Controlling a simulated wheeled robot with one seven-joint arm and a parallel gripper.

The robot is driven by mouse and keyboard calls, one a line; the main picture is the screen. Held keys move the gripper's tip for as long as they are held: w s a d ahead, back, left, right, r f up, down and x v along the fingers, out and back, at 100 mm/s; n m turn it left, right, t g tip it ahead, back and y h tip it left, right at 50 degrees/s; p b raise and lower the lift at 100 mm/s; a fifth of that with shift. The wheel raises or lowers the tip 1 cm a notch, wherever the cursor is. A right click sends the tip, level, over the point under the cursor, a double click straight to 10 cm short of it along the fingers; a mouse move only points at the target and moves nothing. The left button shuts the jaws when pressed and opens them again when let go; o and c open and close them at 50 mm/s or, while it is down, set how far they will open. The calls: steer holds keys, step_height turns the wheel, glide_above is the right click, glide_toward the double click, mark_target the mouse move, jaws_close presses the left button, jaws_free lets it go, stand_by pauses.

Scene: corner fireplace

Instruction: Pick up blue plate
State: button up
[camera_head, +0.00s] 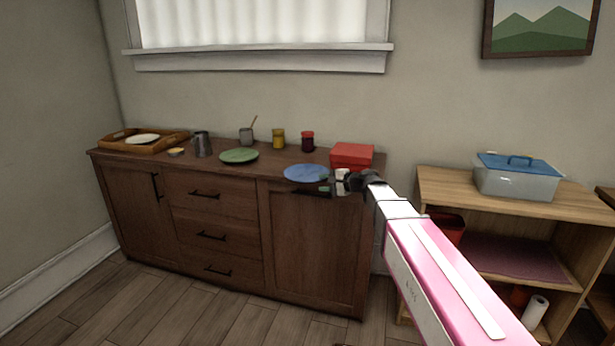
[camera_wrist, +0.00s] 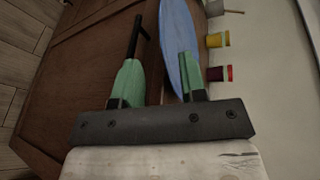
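The blue plate (camera_head: 306,173) lies flat near the front edge of the dark wooden cabinet (camera_head: 315,240). In the wrist view the plate (camera_wrist: 176,35) appears tilted and narrow, running down behind the right-hand green finger. My gripper (camera_head: 328,184) is at the plate's front right side, near the counter edge. In the wrist view my gripper (camera_wrist: 158,75) is open, with a wide gap between its green fingers. The right-hand finger overlaps the plate; the left-hand finger is clear of it, on the cabinet-front side. I cannot tell whether a finger touches the plate.
A red box (camera_head: 351,156) stands just behind my gripper. A green plate (camera_head: 239,156) lies left of the blue one. A yellow jar (camera_head: 278,139) and dark red jar (camera_head: 307,141) stand behind. A dark handle (camera_wrist: 137,38) shows beyond the left-hand finger.

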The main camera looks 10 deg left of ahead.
mark_target(312, 181)
steer(key=shift+x, duration=2.7)
steer(key=shift+s+r, duration=0.15)
steer(key=shift+r, duration=0.05)
jaws_close()
